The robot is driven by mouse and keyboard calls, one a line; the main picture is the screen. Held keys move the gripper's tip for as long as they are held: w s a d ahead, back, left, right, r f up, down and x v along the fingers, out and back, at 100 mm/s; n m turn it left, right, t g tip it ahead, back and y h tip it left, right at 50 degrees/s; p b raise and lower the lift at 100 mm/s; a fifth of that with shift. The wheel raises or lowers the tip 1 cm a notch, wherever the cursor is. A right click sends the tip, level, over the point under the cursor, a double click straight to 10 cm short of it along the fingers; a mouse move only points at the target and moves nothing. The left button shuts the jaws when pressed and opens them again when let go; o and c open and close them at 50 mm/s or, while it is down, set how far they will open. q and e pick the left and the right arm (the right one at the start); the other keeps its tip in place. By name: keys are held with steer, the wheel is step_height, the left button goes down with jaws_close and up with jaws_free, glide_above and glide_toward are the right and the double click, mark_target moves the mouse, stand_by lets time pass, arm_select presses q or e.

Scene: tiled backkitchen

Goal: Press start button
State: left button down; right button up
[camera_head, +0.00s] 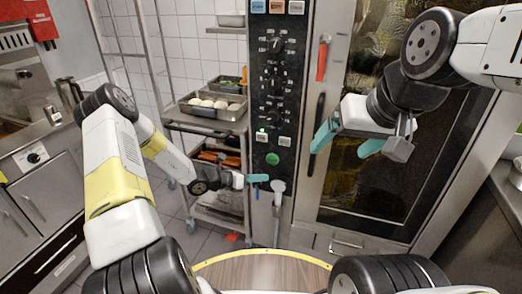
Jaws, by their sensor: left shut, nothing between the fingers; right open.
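A tall oven (325,180) stands ahead with a black control panel (273,100) on its left side. The panel has several dark knobs and a round green button (272,159) low down, below two small white labels. My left gripper (264,178) is shut and empty. Its teal fingertips are in front of the lower panel, just below and left of the green button; I cannot tell whether they touch the panel. My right gripper (345,143) is open and empty in front of the oven's glass door, right of the panel. The green button is unobstructed.
A wheeled rack (208,127) with trays of food stands left of the oven. A grey hose nozzle (278,186) hangs below the panel. A red handle (323,58) and a dark door handle (317,122) are beside it. A round wooden top (262,274) is at the bottom.

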arm_select(q)
steer(key=shift+w+a+f+n, duration=0.2)
steer(key=shift+a+f+n, duration=0.1)
steer(key=shift+f, duration=0.05)
glide_toward(276, 162)
steer(key=shift+w+d+f, duration=0.2)
steer(key=shift+d+f, duration=0.1)
steer(key=shift+d, duration=0.45)
steer(key=shift+w+d+f, duration=0.15)
steer(key=shift+d+f, duration=0.2)
steer(key=shift+d, duration=0.35)
steer(key=shift+w+d+f, duration=0.2)
steer(key=shift+d+f, duration=0.1)
steer(key=shift+d, duration=0.45)
stand_by(0.5)
steer(key=shift+w+d, duration=0.15)
steer(key=shift+w, duration=0.25)
steer(key=shift+w+d, duration=0.1)
steer(key=shift+w, duration=0.3)
stand_by(0.5)
steer(key=shift+s, duration=0.1)
steer(key=shift+s+a, duration=0.25)
steer(key=shift+s, duration=0.45)
